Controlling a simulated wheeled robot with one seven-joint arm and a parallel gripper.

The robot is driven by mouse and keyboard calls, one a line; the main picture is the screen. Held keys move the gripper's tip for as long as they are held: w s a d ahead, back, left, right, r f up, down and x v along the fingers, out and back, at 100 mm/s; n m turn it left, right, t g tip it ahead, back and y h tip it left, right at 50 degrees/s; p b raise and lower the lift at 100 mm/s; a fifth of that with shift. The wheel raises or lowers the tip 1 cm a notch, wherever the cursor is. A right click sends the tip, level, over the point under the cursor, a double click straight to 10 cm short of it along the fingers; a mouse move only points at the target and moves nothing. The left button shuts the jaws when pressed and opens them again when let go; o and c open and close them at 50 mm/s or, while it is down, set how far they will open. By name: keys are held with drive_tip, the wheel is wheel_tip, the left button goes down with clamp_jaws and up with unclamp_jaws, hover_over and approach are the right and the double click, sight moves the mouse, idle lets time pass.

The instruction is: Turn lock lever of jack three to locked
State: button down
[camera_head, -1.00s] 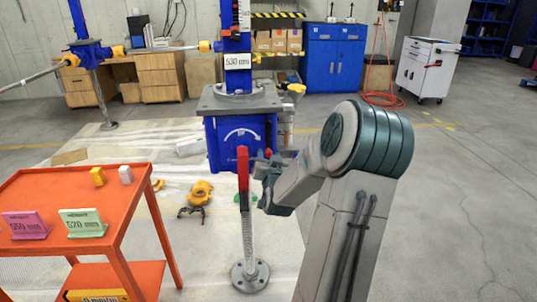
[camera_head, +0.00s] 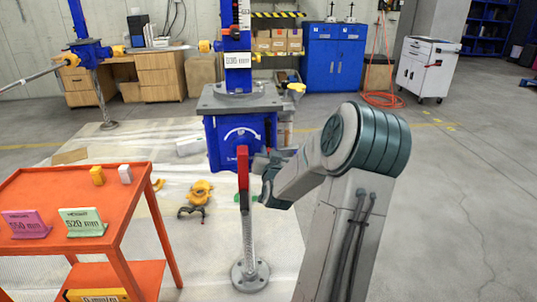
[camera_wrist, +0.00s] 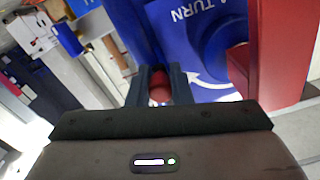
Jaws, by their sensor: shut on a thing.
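The nearest jack has a blue housing (camera_head: 222,143) with a white curved arrow on its front and a blue column above. In the wrist view, a red knob (camera_wrist: 160,88) sits between the two dark fingers of my gripper (camera_wrist: 160,84), which is shut on it. The knob appears to be the end of the lock lever; the rest of that lever is hidden. The blue panel (camera_wrist: 190,30) behind reads "TURN". In the head view, my gripper (camera_head: 258,166) is at the housing's lower right, and its fingers are partly hidden.
An orange cart (camera_head: 140,190) with label cards is at the left. Open floor (camera_head: 460,200) lies to the right.

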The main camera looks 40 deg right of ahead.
drive_tip(key=s+d+r+n+b, duration=0.4)
drive_tip(key=d+r+n+b, duration=0.3)
drive_tip(key=n+b, duration=0.6)
drive_tip(key=shift+s+d+r+n+b, duration=0.35)
drive_tip(key=shift+r+n, duration=0.65)
drive_tip(key=shift+n, duration=1.5)
drive_tip(key=shift+a, duration=0.1)
drive_tip(key=c, duration=1.3)
unclamp_jaws()
drive_tip(key=shift+a, duration=0.1)
